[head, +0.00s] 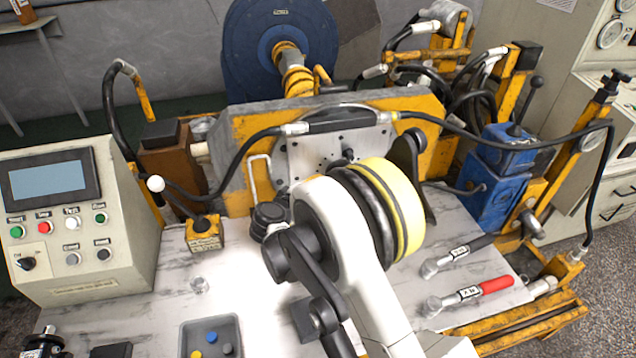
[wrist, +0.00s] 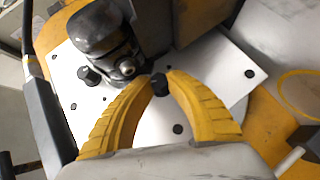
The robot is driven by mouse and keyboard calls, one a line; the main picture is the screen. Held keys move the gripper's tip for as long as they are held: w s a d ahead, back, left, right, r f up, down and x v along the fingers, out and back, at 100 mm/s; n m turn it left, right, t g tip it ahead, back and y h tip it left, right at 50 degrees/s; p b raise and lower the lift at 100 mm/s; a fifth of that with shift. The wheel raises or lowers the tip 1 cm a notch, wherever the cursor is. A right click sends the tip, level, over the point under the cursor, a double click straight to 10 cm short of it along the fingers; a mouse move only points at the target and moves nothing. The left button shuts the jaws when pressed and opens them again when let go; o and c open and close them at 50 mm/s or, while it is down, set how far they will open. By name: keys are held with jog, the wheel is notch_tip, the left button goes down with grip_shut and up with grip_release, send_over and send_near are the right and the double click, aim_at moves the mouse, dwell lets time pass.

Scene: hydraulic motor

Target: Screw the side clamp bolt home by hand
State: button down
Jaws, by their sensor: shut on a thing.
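In the wrist view, the yellow fingers of my gripper (wrist: 161,78) close from both sides on a small black bolt head (wrist: 160,87). It stands in front of a pale metal plate (wrist: 215,75) with several dark holes; how far its thread is in is hidden. The same plate (head: 300,160) shows upright on the yellow machine frame in the head view. There my white arm and its yellow-banded wrist cover the gripper and the held bolt. A dark, shiny cylindrical fitting (wrist: 105,30) stands just left of the bolt in the wrist view.
A black hose (head: 240,142) arches across the plate's top. A control box (head: 70,215) stands left, a blue block (head: 500,165) right. Two torque tools (head: 470,293) lie on the bench at right. A grey tray (head: 190,333) sits at front. The bench's left middle is mostly clear.

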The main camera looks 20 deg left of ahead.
jog(key=shift+g, duration=0.3)
dwell(0.4)
jog(key=c, duration=1.3)
grip_release()
jog(key=v, duration=1.2)
jog(key=shift+d+p, duration=0.15)
jog(key=shift+p, duration=0.15)
